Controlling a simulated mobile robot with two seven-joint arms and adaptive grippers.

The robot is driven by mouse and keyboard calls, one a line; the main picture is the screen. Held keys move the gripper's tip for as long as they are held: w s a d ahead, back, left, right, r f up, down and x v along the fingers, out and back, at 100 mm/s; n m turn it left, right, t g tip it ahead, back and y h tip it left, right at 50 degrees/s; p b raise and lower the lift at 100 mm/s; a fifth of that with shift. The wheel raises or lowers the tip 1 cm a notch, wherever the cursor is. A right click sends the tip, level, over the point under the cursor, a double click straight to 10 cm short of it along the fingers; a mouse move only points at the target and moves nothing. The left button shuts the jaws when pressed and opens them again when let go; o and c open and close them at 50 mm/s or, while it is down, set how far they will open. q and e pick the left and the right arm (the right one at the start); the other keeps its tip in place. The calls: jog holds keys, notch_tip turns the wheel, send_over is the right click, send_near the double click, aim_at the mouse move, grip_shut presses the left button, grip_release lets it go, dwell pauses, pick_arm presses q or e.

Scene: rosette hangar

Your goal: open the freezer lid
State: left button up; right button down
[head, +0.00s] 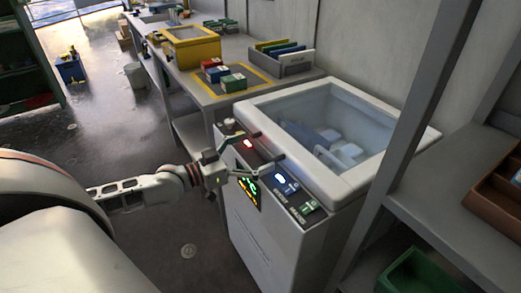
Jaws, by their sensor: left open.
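The white chest freezer (275,235) stands right of centre. Its lid (400,157) has a white frame around a clear pane and lies flat on top, seemingly shut. Pale blue and white items show through the pane. A small dark handle part (281,157) sticks out at the lid's front edge. My left gripper (248,157) is open and empty, in front of the freezer's upper front edge by the control panel. Its fingers are spread close to the handle; I cannot tell whether they touch it. My right gripper is out of view.
A workbench (212,97) with a yellow box (192,53), small coloured boxes (232,82) and a grey file rack (292,66) adjoins the freezer. A grey shelf post (418,100) stands close on the right. Open floor (95,105) lies left.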

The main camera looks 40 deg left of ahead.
pick_arm(q)
jog(key=shift+w+d, duration=0.3)
jog(key=shift+w, duration=0.3)
